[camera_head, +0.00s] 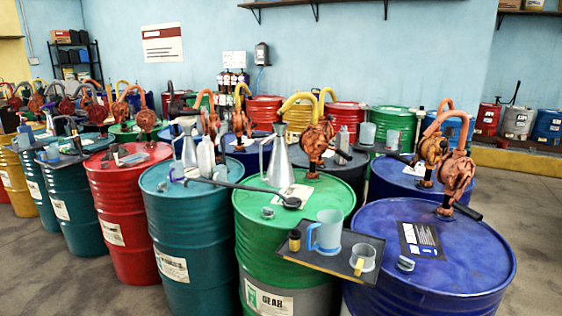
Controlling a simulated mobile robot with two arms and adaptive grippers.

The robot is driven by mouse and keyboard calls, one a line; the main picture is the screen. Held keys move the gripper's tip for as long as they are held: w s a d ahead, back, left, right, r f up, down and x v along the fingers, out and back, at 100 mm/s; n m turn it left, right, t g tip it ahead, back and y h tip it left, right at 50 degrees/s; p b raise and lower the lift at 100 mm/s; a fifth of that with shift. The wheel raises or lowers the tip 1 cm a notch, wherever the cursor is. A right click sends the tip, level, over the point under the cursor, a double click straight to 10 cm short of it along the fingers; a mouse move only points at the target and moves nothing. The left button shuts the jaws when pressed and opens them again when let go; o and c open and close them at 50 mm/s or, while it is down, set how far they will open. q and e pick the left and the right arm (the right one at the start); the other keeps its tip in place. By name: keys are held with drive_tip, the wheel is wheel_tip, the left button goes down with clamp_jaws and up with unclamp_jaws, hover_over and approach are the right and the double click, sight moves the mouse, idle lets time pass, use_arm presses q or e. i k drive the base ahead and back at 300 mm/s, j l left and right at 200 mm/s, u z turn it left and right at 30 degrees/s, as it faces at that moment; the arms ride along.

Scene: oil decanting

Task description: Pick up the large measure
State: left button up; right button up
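A blue-grey measuring jug (326,232) with a blue handle on its left stands upright on a dark tray (312,261). The tray lies across the front of the green drum and the edge of the blue drum. A smaller clear measure (363,257) with a yellowish handle stands to its right, near the tray's front edge. The blue-handled jug is the larger of the two. A small dark jar (295,241) with a yellow band stands left of it. Neither of my grippers is in view.
The green drum (262,225) carries a metal conical can (279,165) and a long dark rod (240,187) with a round end. The blue drum (440,255) carries an orange pump (456,174) behind a label. Several more drums crowd left and behind.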

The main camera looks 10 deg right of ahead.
sight(279, 173)
drive_tip(key=z, duration=1.35)
drive_tip(key=i+j, duration=0.2)
drive_tip(key=j, duration=0.15)
drive_tip(key=i+j, duration=0.2)
drive_tip(key=j, duration=0.15)
